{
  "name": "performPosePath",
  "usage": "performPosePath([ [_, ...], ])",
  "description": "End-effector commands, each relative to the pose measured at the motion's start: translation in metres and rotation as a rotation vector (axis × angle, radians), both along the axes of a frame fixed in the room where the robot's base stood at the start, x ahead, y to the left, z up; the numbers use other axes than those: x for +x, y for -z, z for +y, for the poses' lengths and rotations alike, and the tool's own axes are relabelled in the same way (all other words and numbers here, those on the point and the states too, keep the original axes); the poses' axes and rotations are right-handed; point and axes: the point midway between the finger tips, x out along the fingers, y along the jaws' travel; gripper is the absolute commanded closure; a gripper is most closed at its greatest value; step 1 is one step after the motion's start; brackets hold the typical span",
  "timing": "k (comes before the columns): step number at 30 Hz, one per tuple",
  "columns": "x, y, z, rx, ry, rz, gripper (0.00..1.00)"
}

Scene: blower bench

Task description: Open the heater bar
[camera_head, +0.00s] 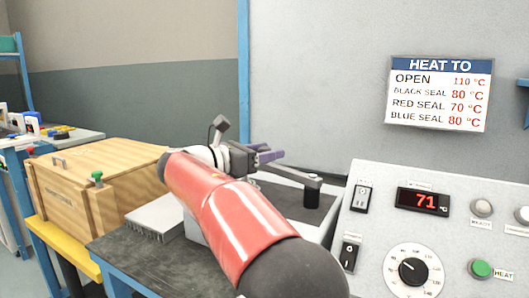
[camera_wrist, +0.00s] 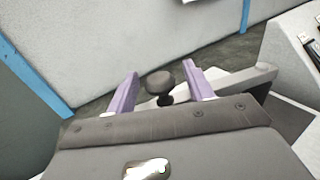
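The heater bar (camera_head: 288,174) is a grey arm over the bench-top machine, with a black cylinder (camera_head: 312,197) under its right end. It also shows in the wrist view as a light grey bar (camera_wrist: 237,80). In the wrist view, a dark round knob (camera_wrist: 160,81) stands near the bar between my fingers. My gripper (camera_head: 268,155) has purple fingers, and in the wrist view my gripper (camera_wrist: 160,72) is open, with a gap on each side of the knob. The head view mostly hides the knob and the bar's left part behind my gripper.
The control panel (camera_head: 450,190) at right has a display (camera_head: 424,201) reading 71, a dial (camera_head: 413,270) and a green heat button (camera_head: 481,268). A wall sign (camera_head: 440,92) lists OPEN 110 °C. A wooden box (camera_head: 95,180) and a ridged grey block (camera_head: 152,218) are left.

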Motion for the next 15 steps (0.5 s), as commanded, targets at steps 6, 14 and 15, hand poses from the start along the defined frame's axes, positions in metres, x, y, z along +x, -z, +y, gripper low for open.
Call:
performPosePath([
  [6,-0.002,0.000,0.004,0.000,-0.001,0.000,0.48],
  [14,-0.021,0.000,0.041,0.000,-0.004,0.000,0.48],
  [15,-0.024,0.000,0.047,0.000,-0.004,0.000,0.48],
])
